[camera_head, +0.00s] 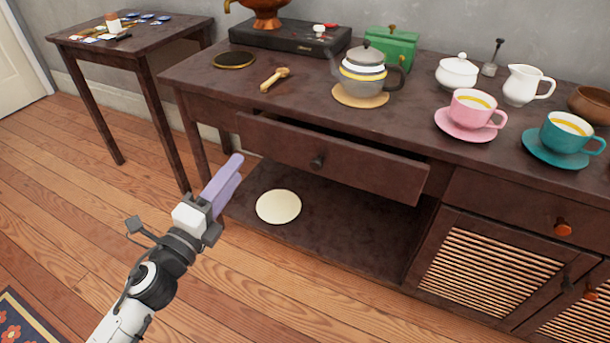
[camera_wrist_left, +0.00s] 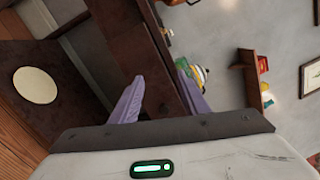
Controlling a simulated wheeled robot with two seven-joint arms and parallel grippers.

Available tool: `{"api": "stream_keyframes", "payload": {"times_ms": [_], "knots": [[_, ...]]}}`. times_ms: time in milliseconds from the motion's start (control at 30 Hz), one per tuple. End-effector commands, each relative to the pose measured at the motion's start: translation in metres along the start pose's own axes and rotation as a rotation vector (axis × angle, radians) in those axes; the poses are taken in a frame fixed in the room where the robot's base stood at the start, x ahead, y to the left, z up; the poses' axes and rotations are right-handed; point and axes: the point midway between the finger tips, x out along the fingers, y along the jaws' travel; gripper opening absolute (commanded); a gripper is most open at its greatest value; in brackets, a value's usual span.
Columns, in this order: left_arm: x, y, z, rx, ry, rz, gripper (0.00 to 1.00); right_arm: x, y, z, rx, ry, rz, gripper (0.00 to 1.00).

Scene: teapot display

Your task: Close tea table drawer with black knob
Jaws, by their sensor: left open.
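The tea table drawer (camera_head: 330,158) with the black knob (camera_head: 317,162) is pulled part way out of the dark wooden tea table (camera_head: 215,75). Its right end stands out further than its left end in the head view. My left gripper (camera_head: 230,178) is open and empty, to the left of and below the knob, apart from the drawer front. In the left wrist view, the two lilac fingers (camera_wrist_left: 160,95) are spread, with the dark drawer front (camera_wrist_left: 130,45) beyond them. My right gripper is not in view.
A grey teapot (camera_head: 370,75) on a round mat, a pink cup (camera_head: 470,105) and a teal cup (camera_head: 565,132) stand on the tabletop. A cream plate (camera_head: 278,206) lies on the lower shelf. A side table (camera_head: 135,45) stands at left. Floor (camera_head: 90,215) before the drawer is clear.

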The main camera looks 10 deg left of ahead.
Motion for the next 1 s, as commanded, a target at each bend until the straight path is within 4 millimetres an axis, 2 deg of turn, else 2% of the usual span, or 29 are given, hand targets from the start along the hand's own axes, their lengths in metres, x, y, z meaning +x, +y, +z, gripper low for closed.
{"api": "stream_keyframes", "payload": {"times_ms": [33,100,200,300,400,500,667,1000], "knots": [[0.0,0.004,-0.017,-0.259,-0.013,0.003,0.41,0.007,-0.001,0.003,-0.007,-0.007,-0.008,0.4],[0.0,0.006,-0.037,-0.629,-0.024,0.015,0.41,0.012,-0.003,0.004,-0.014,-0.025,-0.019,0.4],[0.0,0.006,-0.067,-1.104,-0.028,0.043,0.41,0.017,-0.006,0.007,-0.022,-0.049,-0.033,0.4],[0.0,0.003,-0.094,-1.474,-0.023,0.077,0.41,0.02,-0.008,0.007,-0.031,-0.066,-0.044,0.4],[0.0,-0.001,-0.113,-1.718,-0.015,0.108,0.41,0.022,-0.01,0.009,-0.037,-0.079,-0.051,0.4],[0.001,-0.004,-0.122,-1.841,-0.01,0.126,0.41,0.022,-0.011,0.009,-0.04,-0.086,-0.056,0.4],[0.013,-0.003,-0.126,-1.874,-0.007,0.13,0.41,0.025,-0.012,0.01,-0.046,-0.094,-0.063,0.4],[0.073,0.002,-0.131,-1.867,-0.005,0.129,0.41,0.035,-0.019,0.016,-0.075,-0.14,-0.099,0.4]]}}
